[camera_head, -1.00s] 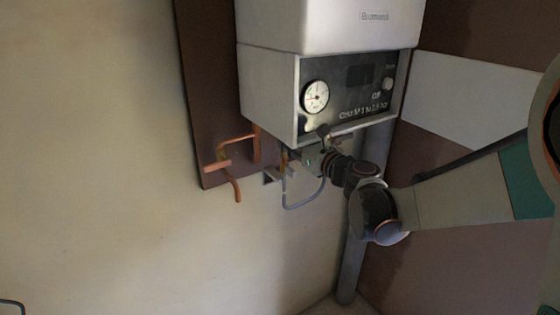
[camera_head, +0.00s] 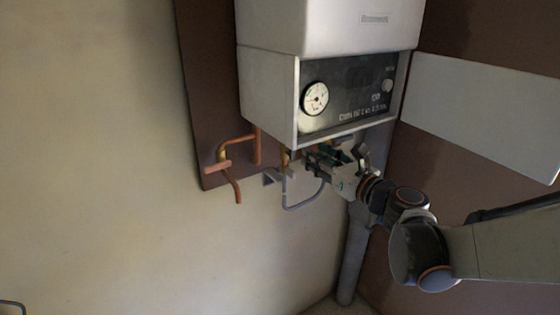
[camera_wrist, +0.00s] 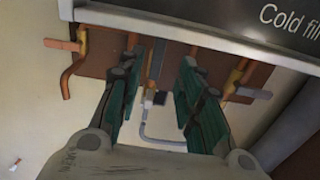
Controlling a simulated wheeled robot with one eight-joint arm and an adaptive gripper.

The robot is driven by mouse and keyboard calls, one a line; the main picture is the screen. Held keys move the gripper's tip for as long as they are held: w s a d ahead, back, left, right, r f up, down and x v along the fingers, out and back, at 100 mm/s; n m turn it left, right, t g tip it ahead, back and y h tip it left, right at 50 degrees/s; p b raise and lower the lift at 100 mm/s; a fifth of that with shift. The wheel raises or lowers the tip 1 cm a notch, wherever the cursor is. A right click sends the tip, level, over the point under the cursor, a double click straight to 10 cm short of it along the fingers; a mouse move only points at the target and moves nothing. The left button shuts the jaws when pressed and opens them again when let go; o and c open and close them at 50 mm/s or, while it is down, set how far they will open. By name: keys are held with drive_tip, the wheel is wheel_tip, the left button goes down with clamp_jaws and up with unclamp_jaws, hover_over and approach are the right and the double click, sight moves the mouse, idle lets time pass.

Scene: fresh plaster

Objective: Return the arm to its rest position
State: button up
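My gripper (camera_head: 318,160) is just under the boiler, at the right of the grey hose loop. In the wrist view my gripper (camera_wrist: 155,90) has its two green-padded fingers spread apart, with nothing held between them. The grey hose (camera_wrist: 143,130) and a small dark and white fitting (camera_wrist: 155,98) show in the gap, beyond the fingers. My arm comes in from the right in the head view.
The white boiler (camera_head: 268,90) with its gauge and dark panel hangs above my gripper. Copper pipes (camera_head: 238,150) stand out at its left. The grey hose (camera_head: 290,200) hangs below. A grey vertical pipe (camera_head: 352,260) is at the right. The plaster wall at left is clear.

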drive_tip(key=shift+s+d, duration=0.3)
drive_tip(key=shift+s, duration=0.1)
drive_tip(key=s+f+n+g+h+b, duration=0.3)
drive_tip(key=s+f+n+g, duration=0.35)
drive_tip(key=s+n, duration=0.7)
drive_tip(key=s+d+f+n+g+h+b, duration=0.1)
drive_tip(key=s+d+f+n+h+b, duration=0.2)
drive_tip(key=s+d+f+n+h, duration=0.4)
drive_tip(key=s+d+f+n, duration=0.3)
drive_tip(key=s+n, duration=0.2)
drive_tip(key=n, duration=0.4)
drive_tip(key=shift+s+d+f, duration=0.15)
drive_tip(key=shift+s+d, duration=0.25)
